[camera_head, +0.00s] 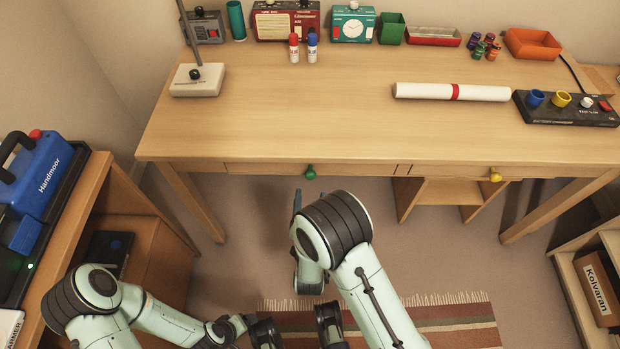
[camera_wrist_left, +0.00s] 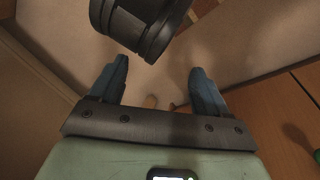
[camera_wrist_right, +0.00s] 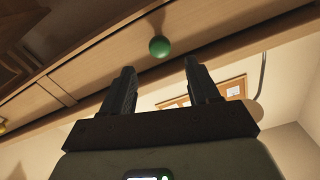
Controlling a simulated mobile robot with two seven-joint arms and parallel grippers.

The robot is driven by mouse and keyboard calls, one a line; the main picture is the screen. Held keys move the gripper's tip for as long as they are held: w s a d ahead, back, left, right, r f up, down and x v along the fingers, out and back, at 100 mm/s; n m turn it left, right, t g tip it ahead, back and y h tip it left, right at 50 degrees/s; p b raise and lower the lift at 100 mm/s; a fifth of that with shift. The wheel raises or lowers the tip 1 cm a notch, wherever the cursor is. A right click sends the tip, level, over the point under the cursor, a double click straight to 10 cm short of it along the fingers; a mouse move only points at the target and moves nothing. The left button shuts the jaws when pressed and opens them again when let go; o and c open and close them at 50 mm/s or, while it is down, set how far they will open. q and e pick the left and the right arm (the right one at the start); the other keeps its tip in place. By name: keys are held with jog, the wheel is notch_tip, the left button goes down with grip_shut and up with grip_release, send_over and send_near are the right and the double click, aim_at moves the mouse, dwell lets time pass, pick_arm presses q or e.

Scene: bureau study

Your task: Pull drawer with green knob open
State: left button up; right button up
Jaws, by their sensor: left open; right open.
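The green knob (camera_head: 310,172) sits on the front of the left desk drawer (camera_head: 260,169), which looks closed. My right gripper (camera_head: 297,201) is just below and in front of that drawer, partly hidden by my own arm. In the right wrist view, the green knob (camera_wrist_right: 159,46) lies just beyond the open fingertips (camera_wrist_right: 160,67), roughly centred between them, with nothing held. My left gripper (camera_wrist_left: 158,70) is open and empty in the left wrist view; in the head view it is low near the bottom edge.
A second drawer with a yellow knob (camera_head: 495,174) is to the right. The desktop (camera_head: 300,115) carries a white roll (camera_head: 452,92), a lamp base (camera_head: 197,80) and several small items at the back. A side cabinet with a blue case (camera_head: 40,174) stands left. A striped rug (camera_head: 440,325) lies below.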

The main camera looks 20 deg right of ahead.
aim_at(311, 178)
jog(key=x, duration=0.6)
jog(key=shift+w+b, duration=0.3)
jog(key=shift+w, duration=0.1)
jog(key=shift+f, duration=0.1)
grip_shut()
